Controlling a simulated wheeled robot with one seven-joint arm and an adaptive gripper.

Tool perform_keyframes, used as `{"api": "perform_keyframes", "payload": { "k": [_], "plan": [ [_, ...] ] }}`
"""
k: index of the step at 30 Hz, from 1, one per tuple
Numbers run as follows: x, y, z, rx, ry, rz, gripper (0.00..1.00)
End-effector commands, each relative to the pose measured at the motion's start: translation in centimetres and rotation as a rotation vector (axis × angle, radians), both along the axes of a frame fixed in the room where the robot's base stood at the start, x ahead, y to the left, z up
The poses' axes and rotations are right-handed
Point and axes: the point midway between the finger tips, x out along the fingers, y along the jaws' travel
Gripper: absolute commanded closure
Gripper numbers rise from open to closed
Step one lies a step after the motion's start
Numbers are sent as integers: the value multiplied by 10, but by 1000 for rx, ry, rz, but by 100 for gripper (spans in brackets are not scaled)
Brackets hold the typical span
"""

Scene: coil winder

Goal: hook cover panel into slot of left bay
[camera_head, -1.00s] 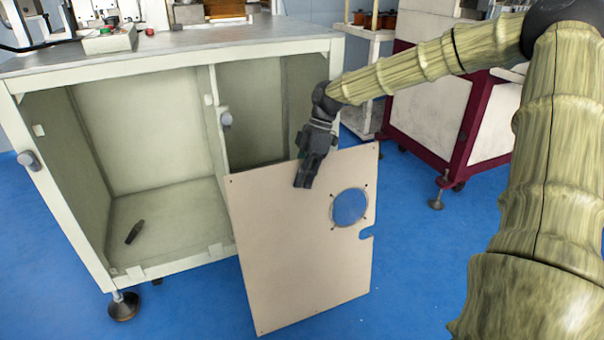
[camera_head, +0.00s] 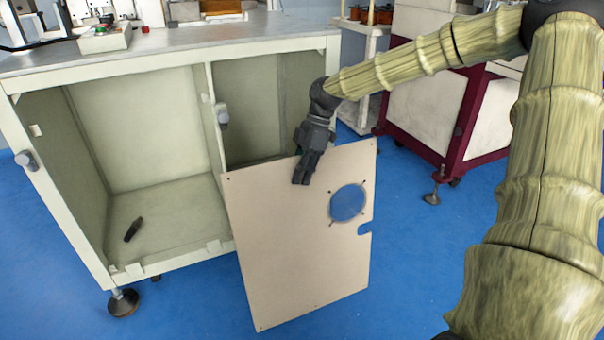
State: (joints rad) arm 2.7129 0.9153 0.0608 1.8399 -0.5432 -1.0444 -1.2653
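The cover panel (camera_head: 290,245) is a flat beige sheet with a round hole and a notch on its right edge. My gripper (camera_head: 303,180) is shut on its top edge, with fingers over the front face. The panel hangs slightly tilted in front of the right part of the cabinet, apart from the left bay. The left bay (camera_head: 145,135) is open and uncovered. Small slot tabs (camera_head: 134,270) show along its bottom front edge. The panel hides the lower part of the right bay (camera_head: 255,105).
A small dark object (camera_head: 133,229) lies on the left bay's floor. A maroon-framed machine (camera_head: 435,120) stands at the right. Blue floor (camera_head: 410,260) is clear in front.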

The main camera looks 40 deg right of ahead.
Motion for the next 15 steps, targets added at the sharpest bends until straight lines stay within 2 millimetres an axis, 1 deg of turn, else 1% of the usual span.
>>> {"api": "perform_keyframes", "payload": {
  "k": [1, 15],
  "plan": [
    [0, 1, 4, 0, -2, 0, 100],
    [-5, 1, 11, 0, -3, -1, 100]
  ]
}}
